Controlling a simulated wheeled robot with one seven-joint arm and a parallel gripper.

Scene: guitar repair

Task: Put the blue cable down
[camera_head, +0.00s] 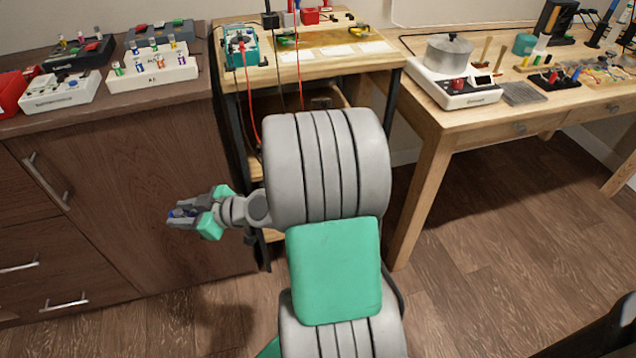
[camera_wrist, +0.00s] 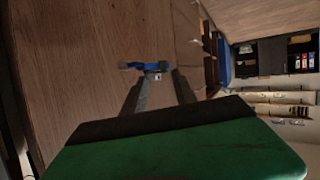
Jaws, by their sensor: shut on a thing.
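My gripper (camera_head: 184,216) is at the left of the head view, in front of the brown cabinet's door and below its top. It is shut on the blue cable (camera_head: 178,212), of which only a small blue part shows between the fingers. In the wrist view, the blue cable (camera_wrist: 152,67) sits between the tips of my gripper (camera_wrist: 158,82), with a blue body and a greyish end to the left. The cable is held in the air, apart from any surface. The rest of it is hidden or too small to tell.
The brown cabinet top (camera_head: 120,108) holds several vial racks and devices. A wooden cart (camera_head: 330,70) carries a teal device (camera_head: 241,46) with a red wire hanging down. A wooden bench (camera_head: 440,115) at right holds a hot plate with a pot (camera_head: 449,54).

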